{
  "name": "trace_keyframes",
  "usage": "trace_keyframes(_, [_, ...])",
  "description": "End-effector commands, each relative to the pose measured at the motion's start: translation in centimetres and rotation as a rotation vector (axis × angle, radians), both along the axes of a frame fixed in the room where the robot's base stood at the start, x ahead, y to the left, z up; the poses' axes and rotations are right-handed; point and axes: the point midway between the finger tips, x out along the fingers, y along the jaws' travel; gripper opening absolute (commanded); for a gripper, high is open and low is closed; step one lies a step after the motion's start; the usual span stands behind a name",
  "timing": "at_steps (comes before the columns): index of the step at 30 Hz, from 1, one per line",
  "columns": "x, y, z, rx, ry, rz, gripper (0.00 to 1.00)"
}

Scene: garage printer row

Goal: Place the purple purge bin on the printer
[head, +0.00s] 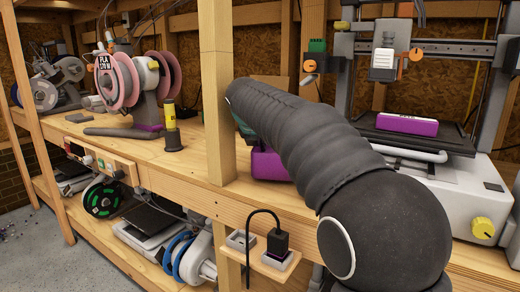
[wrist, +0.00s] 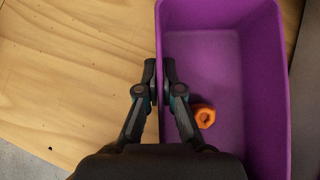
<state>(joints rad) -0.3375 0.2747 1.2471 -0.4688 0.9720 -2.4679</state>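The purple purge bin (wrist: 215,25) is an open rectangular tub in the wrist view, with an orange ring-shaped piece (wrist: 204,116) inside. In the head view, part of the purple bin (head: 266,164) shows on the bench between the wooden post and my arm; the arm hides the rest. My gripper (wrist: 159,78) has one finger outside and one inside the bin's left wall, both close against it, and appears shut on that wall. The fingers are hidden in the head view. The printer (head: 452,190), white with a dark bed and yellow knob, stands to the right.
A purple-and-white box (head: 407,124) lies on the printer bed. A wooden post (head: 217,90) stands at the bench front, left of the bin. A yellow-and-black tube (head: 171,125) and a pink spool (head: 118,80) are further left.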

Motion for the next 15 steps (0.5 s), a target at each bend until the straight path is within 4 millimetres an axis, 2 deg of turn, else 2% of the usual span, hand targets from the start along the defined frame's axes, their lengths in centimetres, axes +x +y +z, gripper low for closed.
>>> trace_keyframes(1, [0.02,-0.01,-1.15,0.001,-0.003,0.000,0.00])
trace_keyframes(3, [0.01,0.02,-1.56,0.001,-0.003,0.000,0.00])
trace_keyframes(15, [-0.02,0.14,-1.65,0.000,-0.002,0.002,0.00])
